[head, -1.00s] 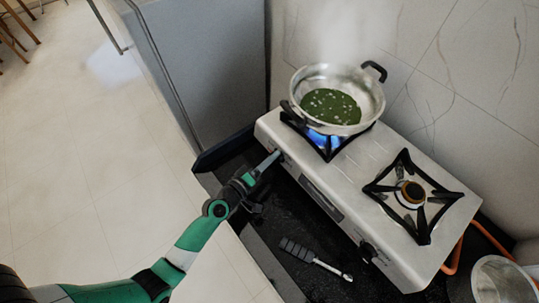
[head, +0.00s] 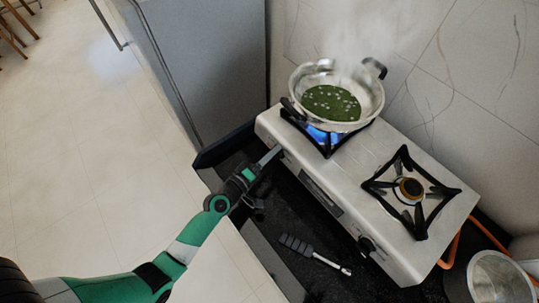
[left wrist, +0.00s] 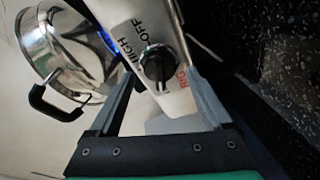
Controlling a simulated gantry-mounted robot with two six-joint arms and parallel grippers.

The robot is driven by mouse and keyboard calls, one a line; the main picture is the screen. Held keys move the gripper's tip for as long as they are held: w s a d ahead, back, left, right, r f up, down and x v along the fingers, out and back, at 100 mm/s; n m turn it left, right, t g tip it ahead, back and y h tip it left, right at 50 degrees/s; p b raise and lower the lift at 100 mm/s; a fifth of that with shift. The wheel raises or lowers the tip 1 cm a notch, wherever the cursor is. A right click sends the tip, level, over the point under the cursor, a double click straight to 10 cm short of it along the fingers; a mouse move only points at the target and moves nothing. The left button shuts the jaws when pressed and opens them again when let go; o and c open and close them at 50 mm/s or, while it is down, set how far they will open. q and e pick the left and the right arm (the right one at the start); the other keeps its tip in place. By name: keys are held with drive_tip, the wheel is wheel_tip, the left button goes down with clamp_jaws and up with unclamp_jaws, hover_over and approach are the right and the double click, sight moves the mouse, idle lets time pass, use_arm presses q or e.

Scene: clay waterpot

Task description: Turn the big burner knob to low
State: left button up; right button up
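The black burner knob (left wrist: 158,65) shows in the left wrist view on the stove's front panel, with the words "OFF" and "HIGH" and red lettering around it. My left gripper (left wrist: 160,78) is open, with one finger on each side of the knob; I cannot tell whether they touch it. In the head view my left gripper (head: 271,156) is at the left end of the stove (head: 350,176) front and hides this knob. A blue flame (head: 323,137) burns under the pan (head: 368,97). My right gripper is not in view.
The steaming pan holds green food. A second, unlit burner (head: 411,188) and its knob (head: 366,245) are at the right. A metal pot (head: 497,277) stands at the lower right.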

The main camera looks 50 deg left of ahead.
use_arm(q)
drive_tip(key=shift+s, duration=0.1)
drive_tip(key=s+d+r, duration=0.1)
drive_tip(key=s, duration=1)
drive_tip(key=shift+d+r+b, duration=0.2)
drive_tip(key=shift+r+b, duration=0.1)
